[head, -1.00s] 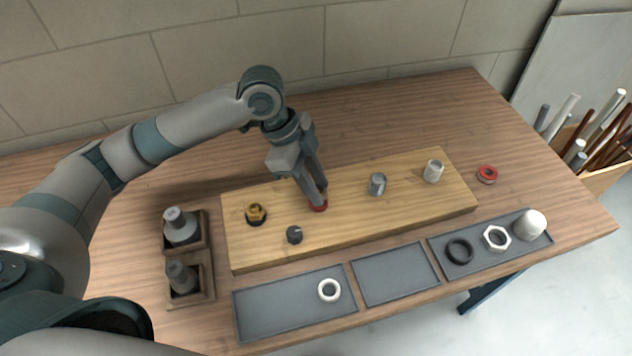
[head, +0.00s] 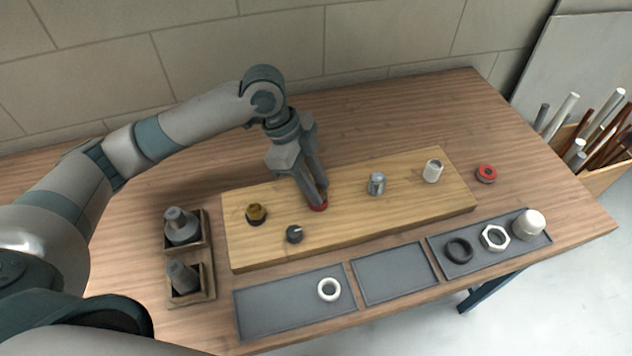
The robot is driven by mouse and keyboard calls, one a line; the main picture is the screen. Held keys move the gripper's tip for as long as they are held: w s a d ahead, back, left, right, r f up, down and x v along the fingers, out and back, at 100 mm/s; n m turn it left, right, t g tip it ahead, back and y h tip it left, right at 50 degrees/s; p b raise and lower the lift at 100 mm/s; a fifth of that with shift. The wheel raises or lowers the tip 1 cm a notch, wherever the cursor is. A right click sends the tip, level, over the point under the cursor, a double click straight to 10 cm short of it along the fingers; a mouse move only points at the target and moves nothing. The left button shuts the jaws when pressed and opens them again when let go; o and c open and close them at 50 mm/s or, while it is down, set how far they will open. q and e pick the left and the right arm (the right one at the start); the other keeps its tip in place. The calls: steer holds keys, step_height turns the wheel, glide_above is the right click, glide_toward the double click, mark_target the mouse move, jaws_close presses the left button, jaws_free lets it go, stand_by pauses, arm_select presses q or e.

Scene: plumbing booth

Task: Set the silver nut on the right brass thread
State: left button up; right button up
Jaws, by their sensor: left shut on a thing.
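A silver hex nut (head: 495,238) lies in the right grey tray, between a black ring and a white cap. A brass thread (head: 257,213) stands at the left of the wooden board, with a dark base. A second brass thread cannot be made out; the fingers may hide it. My left gripper (head: 318,199) points down at the middle of the board, its fingers shut on a red ring (head: 318,207) low at the board's surface. The fingers hide most of what is inside the ring. My right gripper is not in view.
On the wooden board (head: 400,215) stand a dark stub (head: 294,234), a grey stub (head: 377,184) and a white stub (head: 432,171). Another red ring (head: 486,174) lies right of the board. A white ring (head: 329,289) is in the left tray; the middle tray (head: 395,275) is empty. Bottles stand in wooden holders (head: 207,270) at left.

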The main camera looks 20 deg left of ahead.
arm_select(q)
steer(key=shift+m+g+p, duration=0.5)
steer(key=shift+m+p, duration=0.05)
steer(key=shift+m, duration=0.75)
steer(key=shift+m, duration=0.4)
steer(key=shift+f+m+g+p, duration=0.15)
steer(key=shift+m+g+p, duration=0.2)
steer(key=shift+m, duration=0.35)
steer(key=o, duration=2)
steer(key=shift+c, duration=0.2)
steer(key=shift+r+p, duration=2.5)
steer(key=shift+r, duration=0.05)
